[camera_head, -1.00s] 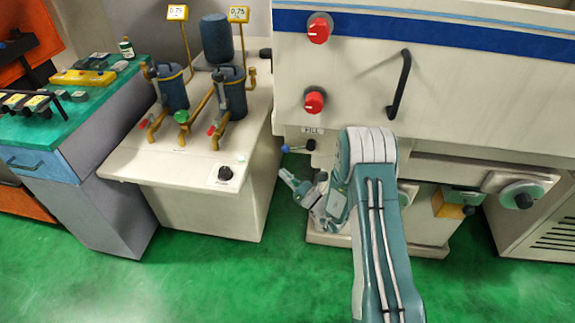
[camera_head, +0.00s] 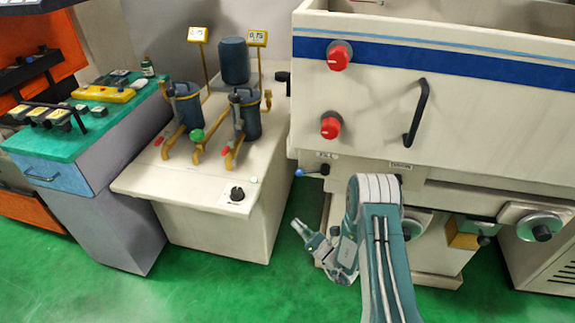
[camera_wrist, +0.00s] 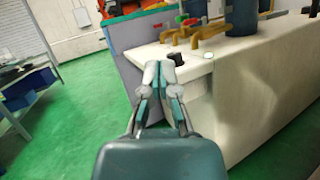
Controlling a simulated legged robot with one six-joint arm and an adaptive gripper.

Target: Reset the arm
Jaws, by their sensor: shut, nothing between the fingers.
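My gripper (camera_head: 297,225) is at the end of my folded arm in the head view, low in front of the gap between the white filter unit and the large machine. In the wrist view my gripper (camera_wrist: 159,72) points forward with its fingers together. It is shut and empty. The white filter unit (camera_wrist: 240,100) stands just beyond and to the right of the fingers. I cannot tell from these views how far apart they are.
The large machine (camera_head: 470,120) has red knobs (camera_head: 339,56) and a black handle (camera_head: 417,112). The filter unit (camera_head: 190,195) carries blue canisters. A green-topped cabinet (camera_head: 105,120) stands at left. A bench (camera_wrist: 22,85) shows in the wrist view. Green floor (camera_head: 230,300) is open in front.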

